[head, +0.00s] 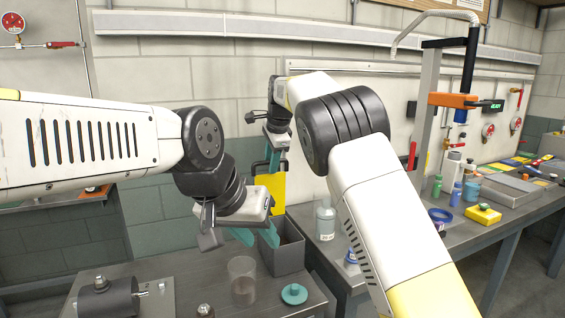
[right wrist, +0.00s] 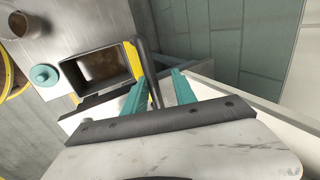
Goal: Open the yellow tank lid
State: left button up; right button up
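The tank (head: 290,256) is a dark grey box at the rear of the near bench, with its top open. A yellow panel, the lid (head: 270,188), stands upright above its back edge. In the right wrist view I look into the open tank (right wrist: 68,72), brownish inside; the lid shows as a thin yellow strip (right wrist: 132,58). My right gripper (head: 273,160) is just above the lid. Its teal fingers (right wrist: 160,82) are apart, with a dark bar between them; I cannot tell whether they touch it. My left gripper (head: 256,237) is open and empty, in front of the tank.
A clear beaker (head: 242,282), a teal round cap (head: 294,294) and a grey pump (head: 108,298) stand on the near bench. The right-hand bench holds a glass bottle (head: 325,220), other bottles and a yellow box (head: 483,215). The wall is close behind.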

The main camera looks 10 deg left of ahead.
jog(key=v, duration=0.7)
jog(key=shift+r, duration=0.3)
jog(key=s+d+r+n, duration=0.1)
jog(key=s+d, duration=0.3)
jog(key=d, duration=0.4)
jog(key=s+d+r+n+y, duration=0.1)
jog(key=s+d+n, duration=0.15)
jog(key=d, duration=0.55)
jog(key=s+d+r+n, duration=0.1)
jog(key=s+d, duration=0.3)
jog(key=d, duration=0.4)
jog(key=s+d+f+n, duration=0.2)
jog(key=s+d+f, duration=0.1)
jog(key=s, duration=0.5)
jog(key=s+d+f+n+t+h, duration=0.1)
jog(key=s+d+f+n, duration=0.2)
jog(key=s, duration=0.5)
jog(key=s+d+f+n+t, duration=0.1)
jog(key=s+d+f+n, duration=0.1)
jog(key=s+f, duration=0.3)
jog(key=s+d, duration=0.1)
jog(key=s, duration=0.2)
jog(key=shift+s+d+f+h, duration=0.2)
jog(key=shift+d+f+h, duration=0.1)
jog(key=shift+d+f, duration=0.05)
